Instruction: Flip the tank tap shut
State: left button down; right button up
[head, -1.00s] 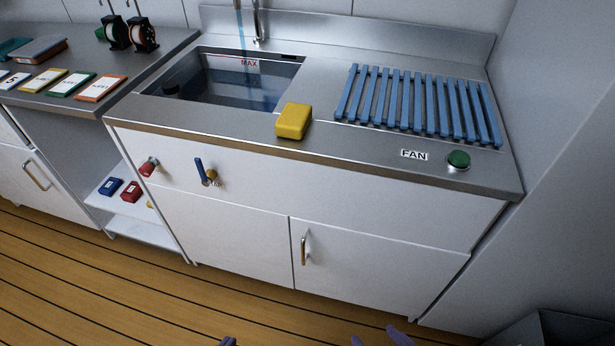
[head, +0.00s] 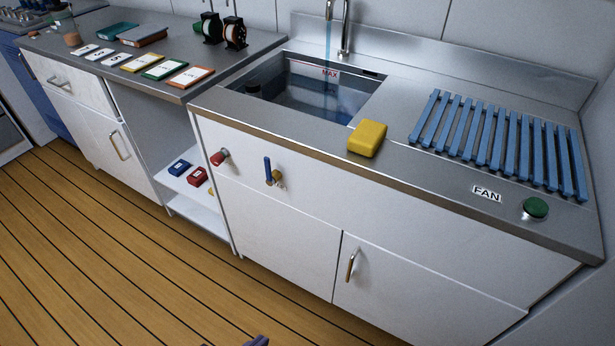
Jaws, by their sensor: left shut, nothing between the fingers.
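The tank tap (head: 268,172) is a blue lever on a brass fitting, on the white front panel below the sink tank. Its lever stands roughly upright. The tank (head: 300,95) is sunk in the steel counter and holds water below or near a red MAX mark; I cannot tell exactly. A bluish stream falls into it from the spout above. Only a small purple tip of my left gripper (head: 256,341) shows at the bottom edge, shut, empty, and well below and apart from the tap. My right gripper is out of view.
A red knob (head: 220,157) sits left of the tap. A yellow block (head: 367,138) lies on the counter edge, with a blue slatted rack (head: 500,142) and a green fan button (head: 535,207) to its right. The wooden floor (head: 130,250) before the cabinets is clear.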

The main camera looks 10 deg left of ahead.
aim_at(270, 182)
jog(key=k, duration=0.65)
jog(key=u, duration=0.5)
jog(key=i, duration=1)
jog(key=z, duration=0.4)
